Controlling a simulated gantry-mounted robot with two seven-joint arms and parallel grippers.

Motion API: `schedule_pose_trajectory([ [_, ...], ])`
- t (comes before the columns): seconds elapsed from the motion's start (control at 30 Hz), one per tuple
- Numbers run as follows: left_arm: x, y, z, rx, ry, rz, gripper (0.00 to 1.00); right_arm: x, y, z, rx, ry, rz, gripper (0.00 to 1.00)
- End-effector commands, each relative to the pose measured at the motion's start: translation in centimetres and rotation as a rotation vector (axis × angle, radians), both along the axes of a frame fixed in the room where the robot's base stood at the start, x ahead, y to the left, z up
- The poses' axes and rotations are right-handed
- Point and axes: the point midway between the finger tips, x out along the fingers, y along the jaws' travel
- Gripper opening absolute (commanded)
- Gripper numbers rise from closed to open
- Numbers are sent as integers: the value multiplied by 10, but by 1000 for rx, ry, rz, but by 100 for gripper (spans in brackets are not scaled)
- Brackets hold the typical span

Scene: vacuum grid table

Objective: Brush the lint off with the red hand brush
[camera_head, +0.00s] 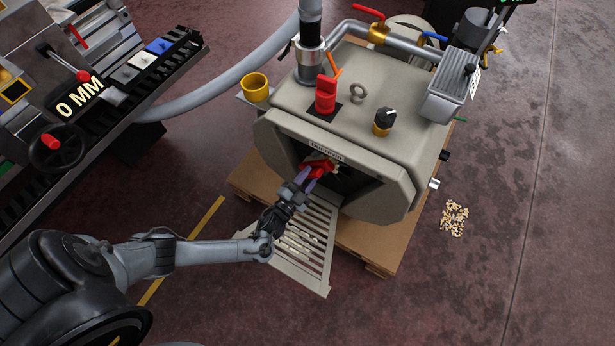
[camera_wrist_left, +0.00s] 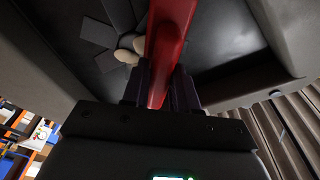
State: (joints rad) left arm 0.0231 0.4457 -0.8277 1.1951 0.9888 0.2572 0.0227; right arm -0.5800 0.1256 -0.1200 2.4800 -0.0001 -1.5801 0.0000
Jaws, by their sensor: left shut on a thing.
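My left gripper (camera_head: 306,181) reaches into the front opening of the beige machine (camera_head: 290,107). It is shut on the red hand brush (camera_head: 318,166), whose red body shows at the mouth of the opening. In the left wrist view the red handle (camera_wrist_left: 170,45) runs up between the two fingers (camera_wrist_left: 158,88). The bristles are hidden. Pale rounded lumps (camera_wrist_left: 130,48), perhaps the lint, lie on the dark inner surface to the left of the brush. I cannot tell whether the brush touches them. My right gripper is not in view.
A slatted grate (camera_head: 308,240) slopes down from the opening, with pale bits on it. The machine stands on a wooden pallet (camera_head: 365,240). A pile of pale chips (camera_head: 454,217) lies on the floor at right.

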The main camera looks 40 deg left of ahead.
Motion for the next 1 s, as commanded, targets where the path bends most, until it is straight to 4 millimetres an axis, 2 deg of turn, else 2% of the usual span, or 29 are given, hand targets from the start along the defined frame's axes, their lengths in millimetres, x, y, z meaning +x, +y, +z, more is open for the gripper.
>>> schedule_pose_trajectory([
  [0.4,4,-30,1,-2,-2,0,4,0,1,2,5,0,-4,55],
  [0.77,7,-43,0,-1,-1,0,4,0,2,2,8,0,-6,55],
  [1.0,12,-62,0,-2,-2,0,4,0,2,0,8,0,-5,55],
])
